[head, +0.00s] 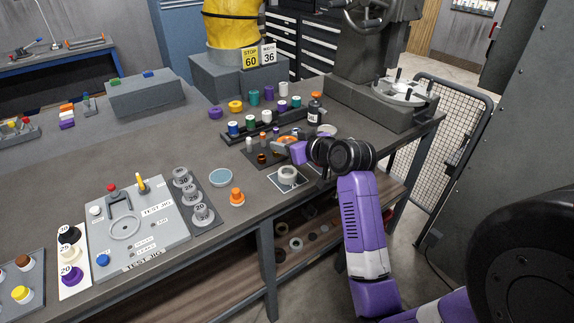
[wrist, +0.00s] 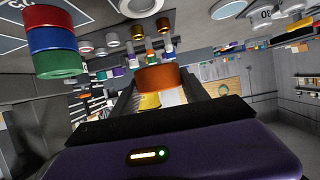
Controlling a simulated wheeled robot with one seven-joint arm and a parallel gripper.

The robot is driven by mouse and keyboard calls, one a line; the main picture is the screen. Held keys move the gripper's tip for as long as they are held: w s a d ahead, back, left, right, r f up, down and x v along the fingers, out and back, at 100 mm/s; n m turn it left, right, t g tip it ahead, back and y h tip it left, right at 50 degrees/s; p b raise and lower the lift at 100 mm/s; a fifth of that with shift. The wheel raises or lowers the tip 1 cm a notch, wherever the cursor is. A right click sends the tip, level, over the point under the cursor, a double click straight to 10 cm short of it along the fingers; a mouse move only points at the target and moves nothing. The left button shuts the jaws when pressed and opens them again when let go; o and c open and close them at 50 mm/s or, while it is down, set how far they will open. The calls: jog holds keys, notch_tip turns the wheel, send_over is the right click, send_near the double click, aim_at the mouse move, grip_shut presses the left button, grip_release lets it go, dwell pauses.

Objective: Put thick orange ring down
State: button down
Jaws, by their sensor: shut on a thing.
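My gripper (head: 298,150) hangs over the right part of the workbench, close to its front edge. It is shut on the thick orange ring (wrist: 158,78), which shows between the fingers in the wrist view. In the head view an orange patch (head: 285,140) shows just beyond the gripper, partly hidden, and seems to be this ring. A white ring (head: 287,175) lies on a small pale-bordered mat just in front of the gripper. It seems to show at the top of the wrist view (wrist: 140,7). I cannot tell how high the held ring is above the surface.
A dark rack (head: 240,138) with several coloured spools stands behind the gripper. A red, blue and green stack (wrist: 52,42) is at the wrist view's left. An orange stepped piece (head: 237,197) and a pale blue disc (head: 220,177) lie to the left. A grey machine (head: 375,100) stands behind right.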

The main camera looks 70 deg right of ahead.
jog(key=shift+f, duration=3.85)
jog(key=shift+f, duration=0.15)
jog(key=c, duration=0.6)
grip_release()
